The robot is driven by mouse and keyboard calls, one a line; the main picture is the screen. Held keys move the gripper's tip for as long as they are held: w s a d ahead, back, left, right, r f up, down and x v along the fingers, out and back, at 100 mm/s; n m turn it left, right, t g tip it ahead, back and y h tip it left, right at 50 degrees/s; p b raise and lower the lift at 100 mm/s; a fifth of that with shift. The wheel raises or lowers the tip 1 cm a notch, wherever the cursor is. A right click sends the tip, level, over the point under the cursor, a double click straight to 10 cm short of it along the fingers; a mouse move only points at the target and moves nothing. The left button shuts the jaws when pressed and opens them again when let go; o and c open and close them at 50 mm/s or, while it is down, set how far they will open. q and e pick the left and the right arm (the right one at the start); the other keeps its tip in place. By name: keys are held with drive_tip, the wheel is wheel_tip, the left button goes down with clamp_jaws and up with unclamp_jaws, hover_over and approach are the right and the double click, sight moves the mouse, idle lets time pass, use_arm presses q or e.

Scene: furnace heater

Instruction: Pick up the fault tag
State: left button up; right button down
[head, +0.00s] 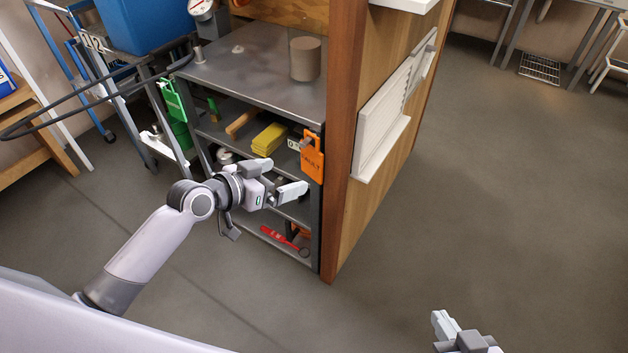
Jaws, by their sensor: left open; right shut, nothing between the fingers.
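The fault tag (312,164) is an orange tag with dark lettering. It hangs upright at the front right post of the grey metal shelf unit (250,75), beside the wooden panel. My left gripper (268,208) is open and empty, in front of the shelf, below and left of the tag and apart from it. My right gripper (440,325) shows only partly at the bottom edge, low over the floor and far from the tag. It is shut with nothing in it.
A wooden panel (345,150) with a white louvred vent (392,110) stands right of the shelf. A yellow block (269,139) and a red tool (280,238) lie on the shelves. A green tag (174,101) hangs at the left.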

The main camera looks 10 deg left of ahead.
sight(312, 160)
use_arm(q)
drive_tip(key=shift+m+h, duration=0.3)
drive_tip(key=shift+h, duration=0.1)
drive_tip(key=b+x, duration=0.1)
drive_tip(key=x, duration=0.1)
drive_tip(key=b+x, duration=0.1)
drive_tip(key=x, duration=0.2)
drive_tip(key=w+r+b+x, duration=0.1)
drive_tip(key=x, duration=0.2)
drive_tip(key=shift+a+r+b, duration=0.1)
drive_tip(key=shift+a+b, duration=0.2)
drive_tip(key=shift+a, duration=0.05)
drive_tip(key=shift+w+d, duration=0.25)
drive_tip(key=shift+w, duration=0.05)
drive_tip(key=c, duration=1)
use_arm(e)
drive_tip(key=shift+w+a+f+n+t+y, duration=0.2)
drive_tip(key=shift+a+f, duration=0.1)
drive_tip(key=shift+a, duration=0.2)
drive_tip(key=shift+w+a+f+n+t+y, duration=0.1)
drive_tip(key=shift+w+a+f, duration=0.15)
drive_tip(key=shift+a, duration=0.2)
